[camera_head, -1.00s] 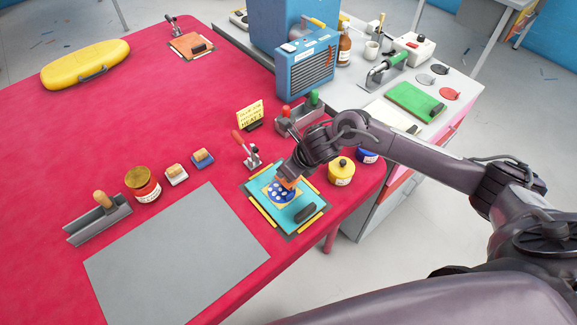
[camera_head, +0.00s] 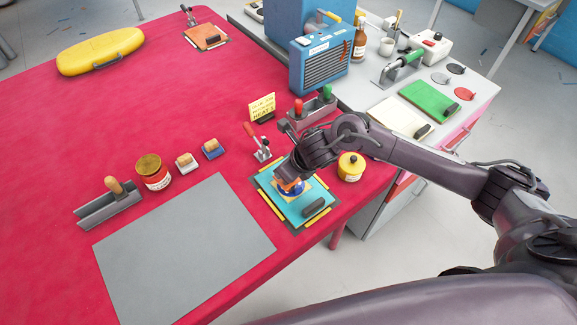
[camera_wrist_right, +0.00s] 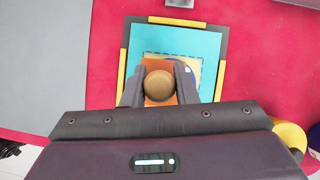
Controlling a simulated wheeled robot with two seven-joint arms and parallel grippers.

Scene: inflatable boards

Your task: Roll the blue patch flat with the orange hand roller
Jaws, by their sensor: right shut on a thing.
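The teal board (camera_head: 313,191) lies near the front edge of the red table, with a black block (camera_head: 313,207) on it. The blue patch (camera_head: 294,192) lies on the board over a pale yellow square and is mostly covered by my gripper and the roller. A sliver of the patch shows right of the fingers in the wrist view (camera_wrist_right: 187,71). My right gripper (camera_wrist_right: 160,84) is shut on the orange hand roller (camera_wrist_right: 158,85), whose round brown knob sits between the fingers. The roller is over the patch; contact is hidden. My left gripper is not in view.
A toggle clamp (camera_head: 260,149) stands behind the board. A yellow pot (camera_head: 350,167) is to its right, close to my right arm. A grey mat (camera_head: 185,250) lies to the left. A metal tray with red and green handles (camera_head: 312,110) stands behind.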

